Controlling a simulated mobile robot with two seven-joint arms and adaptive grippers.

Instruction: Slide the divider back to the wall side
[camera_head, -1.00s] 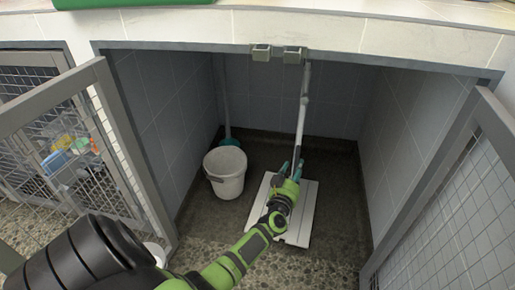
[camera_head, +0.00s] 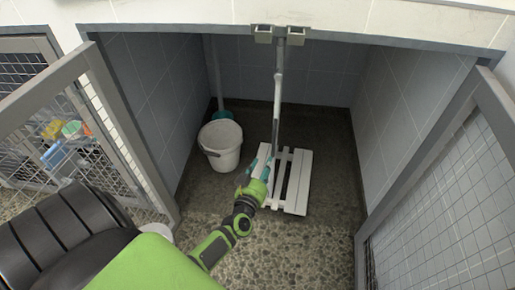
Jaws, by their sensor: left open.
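A thin, pale upright piece (camera_head: 278,90) runs from the top edge of the kennel opening down to the floor area. It looks like a pole or a panel seen edge-on; I cannot tell which, and no other divider stands out. My left gripper (camera_head: 261,167), green with teal fingertips, is open near the lower end of this piece, in front of it and slightly to its left. I cannot tell whether it touches. A white slatted board (camera_head: 296,184) lies on the kennel floor, partly behind the gripper. My right gripper is not in view.
A white bucket (camera_head: 221,146) stands left of the board. A teal-headed broom or brush (camera_head: 221,115) leans at the back left. Mesh gates stand open at left (camera_head: 85,140) and right (camera_head: 450,190). Two small brackets (camera_head: 264,34) sit on the top edge. Floor right of the board is clear.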

